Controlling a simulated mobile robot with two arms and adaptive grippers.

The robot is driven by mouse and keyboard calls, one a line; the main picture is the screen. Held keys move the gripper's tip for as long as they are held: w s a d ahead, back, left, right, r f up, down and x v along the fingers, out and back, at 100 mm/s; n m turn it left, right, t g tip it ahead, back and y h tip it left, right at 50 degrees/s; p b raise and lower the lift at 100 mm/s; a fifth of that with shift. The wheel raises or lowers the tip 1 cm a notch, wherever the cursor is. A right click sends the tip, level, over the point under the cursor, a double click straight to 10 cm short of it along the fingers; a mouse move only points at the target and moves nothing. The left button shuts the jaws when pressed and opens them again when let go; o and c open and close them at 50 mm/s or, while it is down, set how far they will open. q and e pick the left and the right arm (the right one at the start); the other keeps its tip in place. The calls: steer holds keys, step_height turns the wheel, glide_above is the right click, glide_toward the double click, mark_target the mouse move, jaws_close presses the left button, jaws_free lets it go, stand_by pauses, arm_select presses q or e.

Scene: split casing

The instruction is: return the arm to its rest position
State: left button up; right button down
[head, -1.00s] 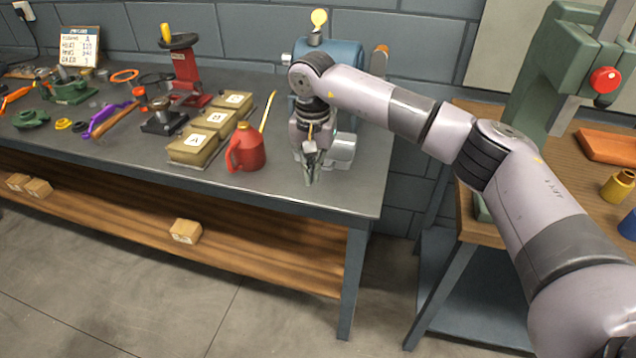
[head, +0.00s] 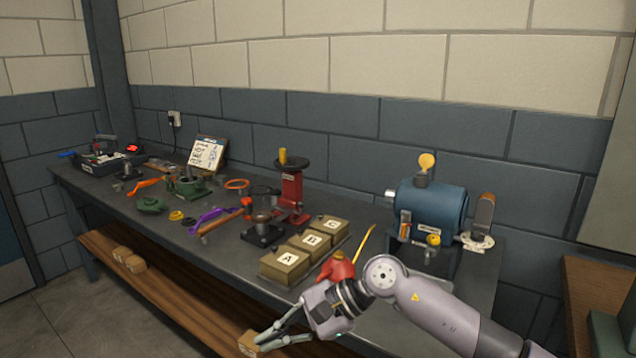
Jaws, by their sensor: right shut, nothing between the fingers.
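My right arm comes in from the lower right in the head view. Its gripper (head: 278,338) is shut and empty, pointing down and left in front of the bench's front edge. In the picture its fingertips overlap a small cardboard box (head: 249,343) on the lower shelf; I cannot tell the gap in depth. The wrist partly hides a red oil can (head: 337,266) on the bench. My left gripper is not in view.
The grey workbench (head: 362,330) carries boxes lettered A (head: 285,264), B and C, a red press (head: 291,190), a blue bench grinder (head: 431,209) and several loose parts. A wooden table (head: 600,285) stands at the right. Floor at lower left is clear.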

steer(key=s+a+r+m+t+y, duration=0.25)
steer(key=r+m+t+y, duration=0.35)
steer(key=r+m+y, duration=0.55)
steer(key=w+d+m+t+h, duration=0.4)
steer(key=d+m+t+h, duration=0.2)
steer(key=m+t, duration=0.75)
steer(key=s+d+f+m+g+h, duration=0.2)
steer(key=d+f+m+g+h, duration=0.1)
steer(key=d+f+m+h, duration=1.8)
steer(key=s+d+f+m+g+y, duration=0.2)
steer(key=s+f+m+g, duration=0.45)
steer(key=s, duration=0.65)
steer(key=s+d+f+m+g+y, duration=0.15)
steer(key=s+f+m+g, duration=0.45)
steer(key=s, duration=0.6)
step_height(320, 180, down, 26)
steer(key=s+m+p, duration=0.1)
steer(key=s, duration=0.2)
steer(key=s+d+f+g, duration=0.2)
steer(key=s+f, duration=1.3)
steer(key=s, duration=0.1)
steer(key=shift+d+f+y+p, duration=0.2)
steer(key=shift+d+y+p, duration=0.1)
steer(key=shift+d+p, duration=0.1)
